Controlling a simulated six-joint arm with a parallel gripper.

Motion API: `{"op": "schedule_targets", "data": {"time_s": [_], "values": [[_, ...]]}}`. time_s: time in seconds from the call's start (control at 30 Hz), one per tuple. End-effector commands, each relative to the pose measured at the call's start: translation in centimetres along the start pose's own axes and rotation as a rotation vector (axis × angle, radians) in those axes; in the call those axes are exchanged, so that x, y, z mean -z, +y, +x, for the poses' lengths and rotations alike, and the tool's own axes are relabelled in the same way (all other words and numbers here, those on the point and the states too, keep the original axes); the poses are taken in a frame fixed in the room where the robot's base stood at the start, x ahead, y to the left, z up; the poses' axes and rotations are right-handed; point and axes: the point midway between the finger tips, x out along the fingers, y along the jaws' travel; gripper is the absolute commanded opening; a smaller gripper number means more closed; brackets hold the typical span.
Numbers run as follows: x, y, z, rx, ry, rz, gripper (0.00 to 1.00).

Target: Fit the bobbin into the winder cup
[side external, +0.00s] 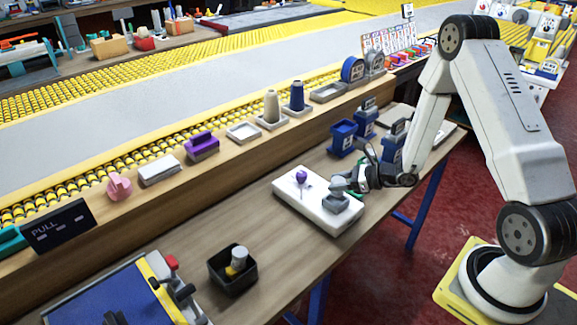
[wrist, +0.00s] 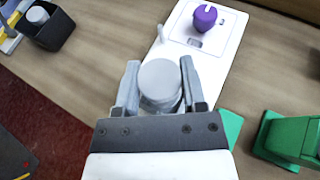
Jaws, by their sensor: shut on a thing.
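In the wrist view my gripper (wrist: 159,80) is shut on a pale grey round piece, which I take to be the bobbin (wrist: 160,78), seen end-on between the fingers. The white winder base (side external: 290,194) lies on the bench, with a purple knob (side external: 301,176) near its far end; both also show in the wrist view, base (wrist: 226,42) and knob (wrist: 205,17). A grey block, likely the winder cup (side external: 336,204), stands on the base's near part. In the side view my gripper (side external: 345,184) is just above it. Whether the bobbin touches the cup is hidden.
A black bin (side external: 232,282) holding a pale cylinder stands at the front left of the bench. Blue containers (side external: 343,137) stand behind my gripper. A wooden ledge (side external: 140,215) with spools and small trays runs along the back. Bench between bin and winder is clear.

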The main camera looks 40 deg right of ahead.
Motion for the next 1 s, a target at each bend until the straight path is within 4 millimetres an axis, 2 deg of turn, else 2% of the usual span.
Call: {"op": "schedule_targets", "data": {"time_s": [0.27,0.7,1.0], "values": [[0.3,0.0,0.1,0.000,0.000,0.000,0.00],[3.3,0.1,1.3,-0.001,0.001,0.000,0.00],[3.4,0.0,1.4,0.000,0.000,-0.001,0.00]]}}
